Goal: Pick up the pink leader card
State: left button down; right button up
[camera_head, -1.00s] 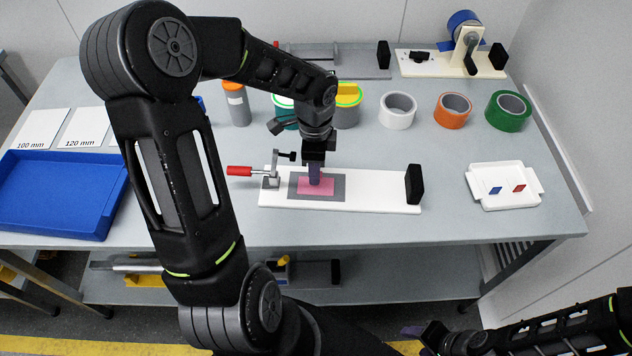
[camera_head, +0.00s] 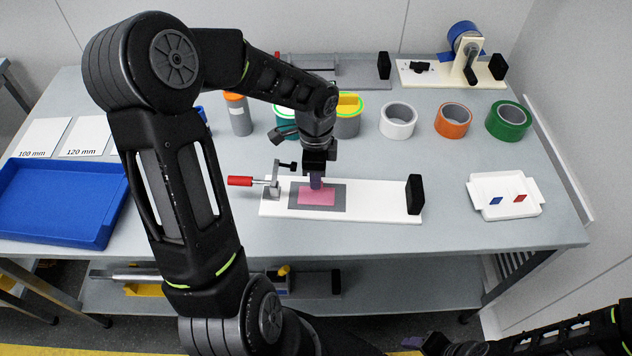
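The pink leader card (camera_head: 318,197) lies flat on a dark grey pad on the white fixture board (camera_head: 375,202). My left gripper (camera_head: 316,184) points straight down over the card, its purple-grey fingertips at the card's upper middle part. The fingers overlap in this view, so I cannot tell whether they are open or shut, or whether they touch the card. My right gripper (camera_head: 425,343) is low at the bottom edge, below the table front and away from the card. Its finger state is unclear.
A red-handled clamp (camera_head: 242,181) stands at the board's left end and a black block (camera_head: 414,194) at its right. White, orange (camera_head: 452,119) and green tape rolls stand behind. A white tray (camera_head: 480,184) with small red and blue pieces is right. A blue tray (camera_head: 60,232) is left.

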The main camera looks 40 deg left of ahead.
pick_arm(q)
jog(key=shift+r, duration=0.4)
notch_tip(320, 180, up, 3)
jog(key=shift+f+b, duration=0.15)
jog(key=shift+b, duration=0.15)
jog(key=s+d+b, duration=0.1)
jog(key=s+d, duration=0.2)
jog(key=s, duration=0.1)
jog(key=s+d+b, duration=0.1)
jog(key=s+d, duration=0.2)
jog(key=s, duration=0.1)
jog(key=s+d, duration=0.3)
jog(key=s, duration=0.1)
jog(key=shift+s+d+f+b, duration=0.15)
jog(key=shift+s+d+b, duration=0.15)
jog(key=shift+b, duration=0.1)
jog(key=shift+s+d+f+b, duration=0.2)
jog(key=shift+s+d+b, duration=0.1)
jog(key=shift+b, duration=0.55)
jog(key=shift+s+d+r+b, duration=0.25)
jog(key=shift+s+d+b, duration=0.1)
jog(key=shift+s, duration=0.2)
